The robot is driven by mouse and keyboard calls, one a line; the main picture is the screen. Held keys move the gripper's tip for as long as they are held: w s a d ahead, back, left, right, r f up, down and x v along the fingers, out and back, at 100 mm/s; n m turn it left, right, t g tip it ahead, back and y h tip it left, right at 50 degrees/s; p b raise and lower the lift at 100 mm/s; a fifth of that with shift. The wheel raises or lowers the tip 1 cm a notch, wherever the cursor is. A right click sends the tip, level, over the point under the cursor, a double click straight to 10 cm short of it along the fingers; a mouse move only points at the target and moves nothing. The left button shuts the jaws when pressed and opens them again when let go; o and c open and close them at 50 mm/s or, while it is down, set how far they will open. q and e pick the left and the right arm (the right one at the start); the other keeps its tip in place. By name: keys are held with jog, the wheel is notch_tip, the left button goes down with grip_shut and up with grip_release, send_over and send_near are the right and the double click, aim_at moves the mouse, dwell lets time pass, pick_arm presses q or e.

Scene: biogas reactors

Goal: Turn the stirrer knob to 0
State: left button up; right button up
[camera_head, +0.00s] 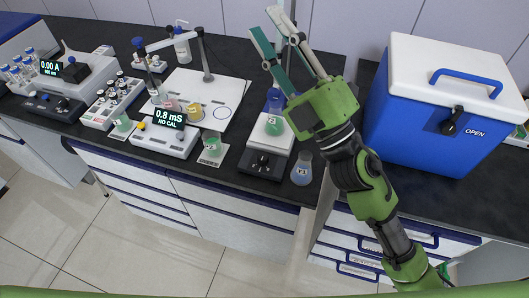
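The stirrer (280,137) is a white box on the bench, with a dark front panel and a small knob (263,160) on it. The knob's setting is too small to read. A flask with green liquid (274,125) stands on the stirrer's top. My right gripper (264,22) is open and empty, its two long fingers apart and pointing up and left, towards the back of the bench. The gripper's body is just right of the stirrer, above the bench, and partly covers the area behind it. The fingers are away from the knob. My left gripper is not in view.
A blue cooler box (430,110) with a white lid stands right of my arm. A beaker (302,168) stands just right of the stirrer, near the bench's front edge. Left are a conductivity meter (165,138), a labelled beaker (212,145) and a white stand base (225,110).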

jog(key=s+a+n+g+y, duration=0.6)
jog(key=a+n+g, duration=0.4)
jog(key=n+g, duration=0.35)
jog(key=n+g+h, duration=0.3)
jog(key=n+h, duration=0.6)
jog(key=h, duration=1)
send_near(263, 156)
jog(key=p+x, duration=0.3)
jog(key=x, duration=0.5)
jog(key=shift+w+a+f, duration=0.1)
jog(key=shift+f, duration=0.2)
jog(key=c, duration=0.8)
